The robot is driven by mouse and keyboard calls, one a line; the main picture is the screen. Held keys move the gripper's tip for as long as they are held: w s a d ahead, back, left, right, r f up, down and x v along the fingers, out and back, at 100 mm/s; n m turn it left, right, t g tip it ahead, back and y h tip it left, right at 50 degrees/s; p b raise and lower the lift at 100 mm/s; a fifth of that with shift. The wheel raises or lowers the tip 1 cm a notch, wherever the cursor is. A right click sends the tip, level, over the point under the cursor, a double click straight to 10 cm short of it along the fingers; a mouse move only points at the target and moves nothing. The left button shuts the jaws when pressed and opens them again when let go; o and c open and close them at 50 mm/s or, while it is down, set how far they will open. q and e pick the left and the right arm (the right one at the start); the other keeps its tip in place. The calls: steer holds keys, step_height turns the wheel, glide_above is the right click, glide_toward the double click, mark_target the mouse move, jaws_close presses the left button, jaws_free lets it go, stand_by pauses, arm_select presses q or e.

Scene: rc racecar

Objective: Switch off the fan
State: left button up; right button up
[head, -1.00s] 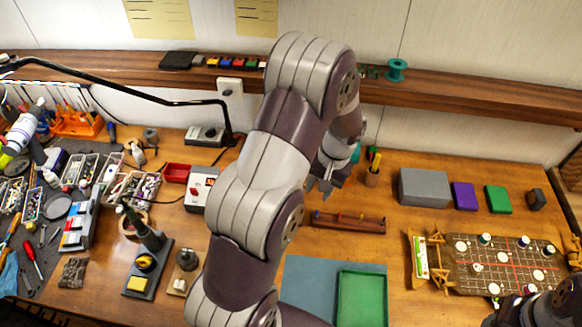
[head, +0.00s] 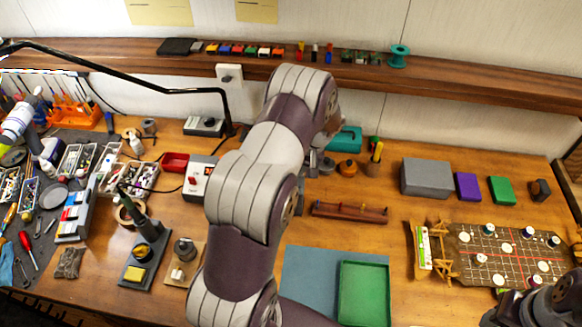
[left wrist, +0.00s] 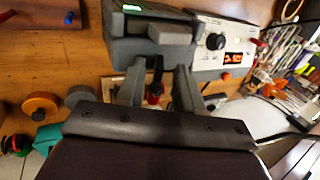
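No fan can be made out for certain; my left arm covers the middle of the bench in the head view. In the left wrist view a dark grey box (left wrist: 130,45) with a lit green display stands just beyond my left gripper (left wrist: 158,98). The gripper's two fingers are apart. A small red part with a black lever (left wrist: 154,90) shows between them; whether they touch it cannot be told. The left gripper is hidden in the head view. My right arm is at the lower right of the head view, its fingertips not clear.
A white-fronted box with a black knob (left wrist: 225,42) stands beside the grey box. An orange round item (left wrist: 40,105) and a teal case (head: 345,139) are close by. A peg rack (head: 350,212) and green tray (head: 363,295) lie right of my arm. Tools crowd the left.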

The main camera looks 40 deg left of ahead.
arm_select(q)
steer(key=shift+f, duration=0.15)
jaws_close()
